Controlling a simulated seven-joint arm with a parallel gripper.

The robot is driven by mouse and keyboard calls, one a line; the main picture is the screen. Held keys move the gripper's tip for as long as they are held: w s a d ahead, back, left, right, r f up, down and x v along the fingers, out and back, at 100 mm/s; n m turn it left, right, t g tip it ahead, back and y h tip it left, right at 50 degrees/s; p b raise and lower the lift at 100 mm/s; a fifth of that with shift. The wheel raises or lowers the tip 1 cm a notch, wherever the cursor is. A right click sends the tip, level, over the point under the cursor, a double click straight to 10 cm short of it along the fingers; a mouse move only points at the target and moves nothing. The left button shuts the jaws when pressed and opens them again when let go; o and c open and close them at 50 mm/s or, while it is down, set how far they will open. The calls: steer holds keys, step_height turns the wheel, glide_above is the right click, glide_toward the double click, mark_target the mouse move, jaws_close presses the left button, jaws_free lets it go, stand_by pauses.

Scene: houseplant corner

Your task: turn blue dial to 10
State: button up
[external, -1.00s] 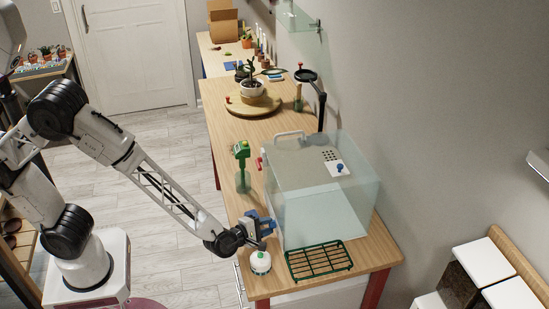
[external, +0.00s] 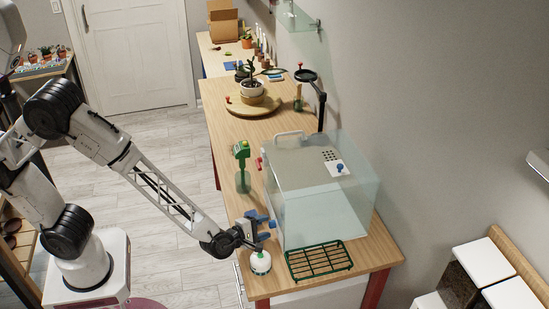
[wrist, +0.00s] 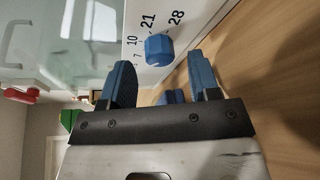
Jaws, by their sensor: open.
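A blue faceted dial (wrist: 159,49) sits on a white panel (wrist: 190,15) in the wrist view. Black numbers 7, 10, 21 and 28 are printed beside it. I cannot make out a pointer mark on the dial. My gripper (wrist: 163,65) is open, with one blue finger on each side below the dial. The dial shows in the gap beyond the fingertips, and no contact is visible. In the external view my gripper (external: 262,228) is low at the left side of the glass tank (external: 325,205). There the dial is hard to tell from the blue fingers.
A white bottle-like object (external: 260,264) stands just below my wrist, very close to it. A green-topped spray bottle (external: 242,170) stands behind the gripper. A green rack (external: 319,261) lies at the front of the wooden table (external: 382,256). Another blue knob (external: 340,168) is on the tank's top.

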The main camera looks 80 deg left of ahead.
steer(key=shift+v, duration=3.3)
steer(key=shift+r, duration=0.1)
steer(key=shift+a+r+n+h, duration=0.2)
steer(key=shift+a+n+h, duration=0.1)
steer(key=shift+n, duration=0.4)
steer(key=shift+a+r+n+g+h, duration=0.1)
steer(key=shift+n+g+h, duration=0.1)
steer(key=shift+n+h, duration=0.2)
steer(key=shift+a+r+n+g+h, duration=0.1)
steer(key=shift+r+n+g+h, duration=0.15)
steer(key=shift+n, duration=0.25)
steer(key=shift+w+f, duration=0.1)
steer(key=shift+x, duration=3.8)
